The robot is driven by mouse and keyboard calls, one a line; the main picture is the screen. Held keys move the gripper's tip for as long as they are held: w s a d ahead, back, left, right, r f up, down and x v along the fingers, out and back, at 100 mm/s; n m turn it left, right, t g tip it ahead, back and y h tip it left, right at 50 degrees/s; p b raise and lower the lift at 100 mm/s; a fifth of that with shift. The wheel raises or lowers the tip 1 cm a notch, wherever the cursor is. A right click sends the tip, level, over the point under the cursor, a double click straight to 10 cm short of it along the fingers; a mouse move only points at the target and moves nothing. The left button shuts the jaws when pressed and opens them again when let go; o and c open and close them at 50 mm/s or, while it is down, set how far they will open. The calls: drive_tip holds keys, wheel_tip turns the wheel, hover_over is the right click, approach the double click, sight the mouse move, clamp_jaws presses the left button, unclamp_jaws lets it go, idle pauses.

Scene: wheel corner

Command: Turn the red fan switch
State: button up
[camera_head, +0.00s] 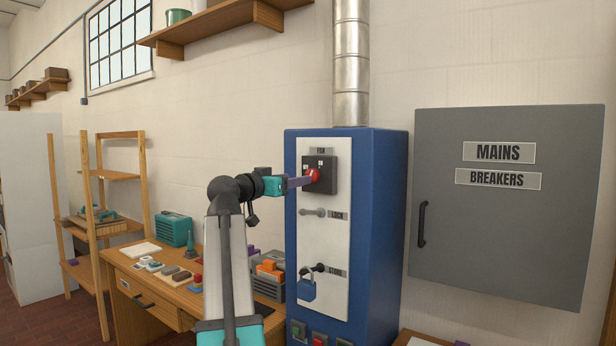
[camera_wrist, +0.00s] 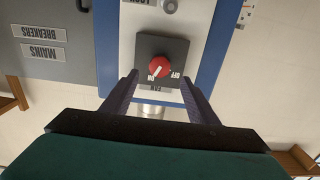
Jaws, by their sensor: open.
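The red fan switch (camera_head: 312,176) is a round red knob on a dark square box (camera_head: 328,182), near the top of the white panel on a blue cabinet (camera_head: 381,210). A FAN label sits above it in the head view. In the wrist view, which is upside down, the red knob (camera_wrist: 158,68) carries a white pointer mark that lies towards the ON lettering; OFF is on the other side. My gripper (camera_wrist: 161,86) is open, its two purple fingers either side of the dark box's lower area in that view. In the head view my gripper (camera_head: 300,181) reaches the knob from the left; contact is unclear.
Below the switch are a LOCK keyhole lever (camera_head: 313,212) and a blue padlock (camera_head: 307,289) at the lower latch. A grey MAINS BREAKERS cabinet (camera_head: 505,235) hangs at right. A workbench (camera_head: 150,290) with tools stands at left. A metal duct (camera_head: 350,60) rises from the blue cabinet.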

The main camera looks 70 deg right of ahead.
sight(313, 176)
drive_tip(key=p+x, duration=0.1)
drive_tip(key=x, duration=0.7)
drive_tip(key=shift+d, duration=0.2)
drive_tip(key=shift+s, duration=0.1)
drive_tip(key=c, duration=1)
drive_tip(key=shift+c, duration=0.2)
drive_tip(key=shift+n, duration=0.5)
drive_tip(key=shift+r+n+p, duration=0.15)
drive_tip(key=shift+n+p, duration=3.15)
drive_tip(key=shift+n, duration=5.2)
